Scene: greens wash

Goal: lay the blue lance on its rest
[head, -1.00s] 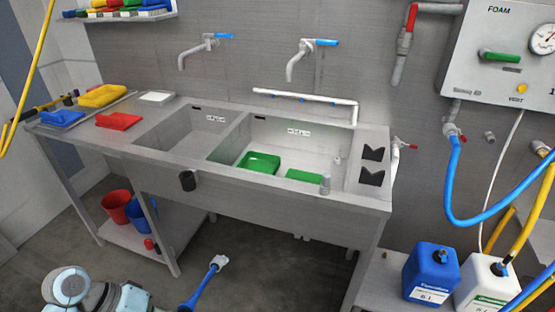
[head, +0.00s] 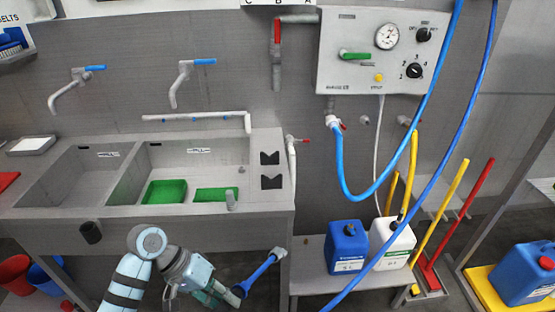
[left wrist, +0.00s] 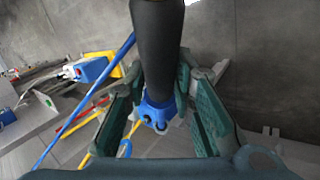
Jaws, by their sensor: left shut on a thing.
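The blue lance (head: 259,276) is in my left gripper (head: 226,296), low in front of the sink's right end in the head view. The rest appears to be two black notched blocks, a rear one (head: 270,158) and a front one (head: 272,182), on the sink's right ledge. Both notches are empty. My right gripper is out of view.
Blue (head: 347,246) and white (head: 391,243) canisters stand on a low shelf right of the sink. A blue hose (head: 425,190) crosses the head view diagonally. Green trays (head: 166,192) lie in the basin.

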